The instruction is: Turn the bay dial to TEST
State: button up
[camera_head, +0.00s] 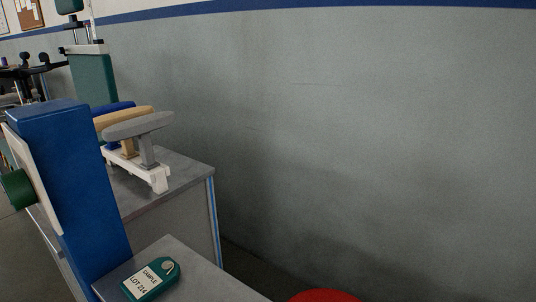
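A dark green round knob (16,189), which looks like the bay dial, sticks out from a pale panel (38,185) on a blue post (75,185) at the left edge. I see the knob and panel nearly edge-on. The panel's face, any TEST mark and the dial's setting cannot be read from here. My gripper is not in view.
A green tag (152,279) reading "SAMPLE LOT 214" lies on a grey top beside the post. Behind it, a grey cabinet (190,183) carries a rack (140,170) of armrests. A red round thing (324,296) shows at the bottom edge. A grey wall (370,130) fills the right.

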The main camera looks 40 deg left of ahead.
aim_at(16, 183)
jog(key=k+u, duration=0.15)
jog(key=u, duration=0.25)
jog(key=k+u, duration=0.1)
jog(key=u, duration=0.35)
jog(key=k+j+u, duration=0.1)
jog(key=u, duration=0.3)
jog(key=i+u, duration=0.1)
jog(key=u, duration=1.35)
